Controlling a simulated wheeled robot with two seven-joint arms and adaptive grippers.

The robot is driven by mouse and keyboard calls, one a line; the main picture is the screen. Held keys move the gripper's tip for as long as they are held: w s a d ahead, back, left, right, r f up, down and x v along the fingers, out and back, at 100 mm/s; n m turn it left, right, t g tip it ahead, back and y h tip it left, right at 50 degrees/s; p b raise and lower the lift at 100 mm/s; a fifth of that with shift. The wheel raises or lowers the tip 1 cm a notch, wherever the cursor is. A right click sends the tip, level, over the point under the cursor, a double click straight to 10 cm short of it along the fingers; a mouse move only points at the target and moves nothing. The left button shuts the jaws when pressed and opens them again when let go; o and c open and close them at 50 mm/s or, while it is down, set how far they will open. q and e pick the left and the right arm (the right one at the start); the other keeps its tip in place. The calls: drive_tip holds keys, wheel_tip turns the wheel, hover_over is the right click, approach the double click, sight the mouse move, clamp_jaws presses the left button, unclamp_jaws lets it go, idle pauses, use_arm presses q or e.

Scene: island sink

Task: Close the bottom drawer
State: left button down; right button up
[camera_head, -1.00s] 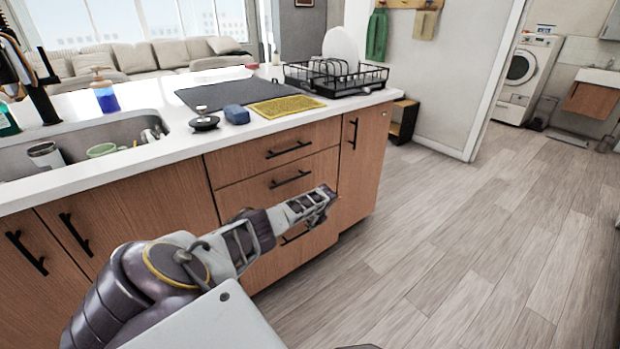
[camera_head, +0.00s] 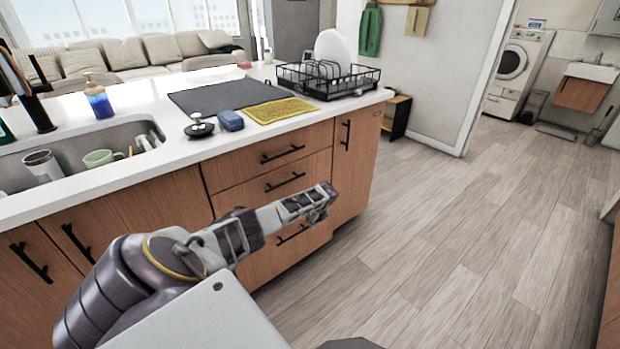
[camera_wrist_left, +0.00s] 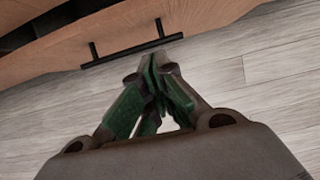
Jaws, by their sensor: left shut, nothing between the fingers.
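The bottom drawer (camera_head: 268,262) is the lowest wooden front in the stack of drawers on the island. Its black bar handle (camera_head: 293,233) shows just below my left gripper (camera_head: 325,194). In the left wrist view, a wooden front with a black handle (camera_wrist_left: 130,52) lies just beyond the fingertips. The left gripper's green-padded fingers (camera_wrist_left: 155,72) are together and empty, close to the handle; contact cannot be told. My right gripper is not in view.
Two upper drawers (camera_head: 262,145) look shut. The white countertop (camera_head: 160,165) holds a sink (camera_head: 75,148), a dish rack (camera_head: 330,80), a yellow mat (camera_head: 280,109) and a blue sponge (camera_head: 230,120). Clear wooden floor (camera_head: 450,240) lies to the right.

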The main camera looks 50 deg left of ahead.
use_arm(q)
drive_tip(key=p+v, duration=0.2)
drive_tip(key=v, duration=0.3)
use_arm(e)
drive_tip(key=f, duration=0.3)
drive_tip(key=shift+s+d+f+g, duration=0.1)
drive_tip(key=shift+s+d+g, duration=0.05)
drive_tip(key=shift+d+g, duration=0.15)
use_arm(q)
drive_tip(key=shift+f, duration=0.15)
